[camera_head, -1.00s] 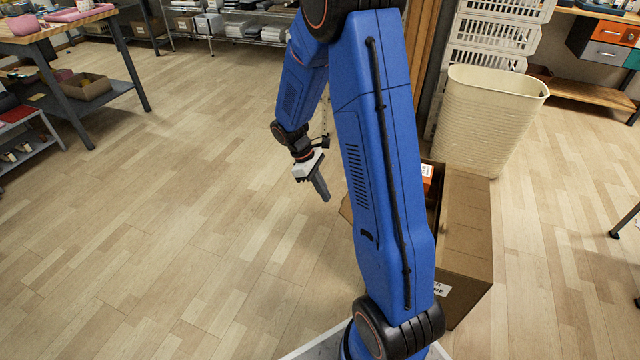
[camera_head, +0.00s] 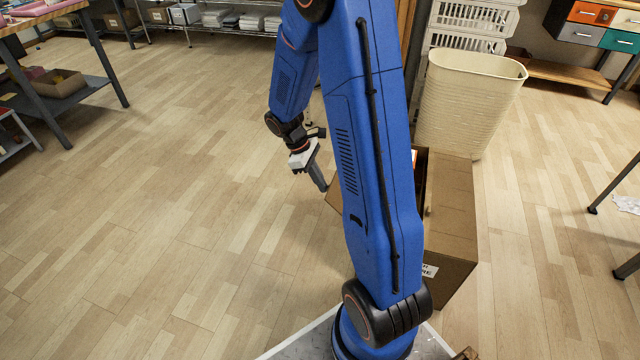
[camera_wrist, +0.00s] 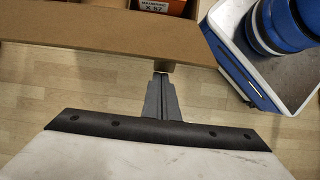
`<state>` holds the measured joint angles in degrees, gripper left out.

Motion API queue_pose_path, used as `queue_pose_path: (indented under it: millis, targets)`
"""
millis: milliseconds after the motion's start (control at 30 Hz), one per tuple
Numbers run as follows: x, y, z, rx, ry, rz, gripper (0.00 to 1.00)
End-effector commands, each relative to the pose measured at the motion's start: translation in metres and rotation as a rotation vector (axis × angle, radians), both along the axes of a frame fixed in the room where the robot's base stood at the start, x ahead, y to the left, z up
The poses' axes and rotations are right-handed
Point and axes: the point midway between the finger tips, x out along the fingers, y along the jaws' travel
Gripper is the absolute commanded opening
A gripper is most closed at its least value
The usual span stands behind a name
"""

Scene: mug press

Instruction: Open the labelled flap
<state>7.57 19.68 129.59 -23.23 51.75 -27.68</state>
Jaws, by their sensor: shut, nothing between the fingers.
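A brown cardboard box (camera_head: 452,200) stands on the floor, partly hidden behind my arm. A white label (camera_head: 429,270) with partly hidden lettering is on its near side. A flap (camera_head: 337,199) sticks out at the box's left. In the wrist view a long cardboard panel (camera_wrist: 100,56) crosses the upper part, with open box interior beyond it. My gripper (camera_head: 323,186) is shut and empty, pointing down at the left flap. In the wrist view its fingertips (camera_wrist: 161,76) are at the panel's near edge; I cannot tell whether they touch.
An orange package (camera_wrist: 158,6) with a white label lies inside the box. A cream bin (camera_head: 465,105) stands close behind the box. A workbench (camera_head: 50,60) is at the far left, table legs (camera_head: 615,185) at the right. The floor (camera_head: 170,220) left of the box is clear.

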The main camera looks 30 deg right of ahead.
Motion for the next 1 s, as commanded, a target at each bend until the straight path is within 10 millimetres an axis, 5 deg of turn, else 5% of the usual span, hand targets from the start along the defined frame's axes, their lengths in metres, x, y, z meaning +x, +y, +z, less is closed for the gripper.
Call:
queue_pose_path:
  millis: [600, 1000]
  targets:
    - [-0.023, -0.018, 0.039, 0.059, -0.078, 0.000, 0.00]
    - [-0.027, -0.021, 0.043, 0.059, -0.076, 0.000, 0.00]
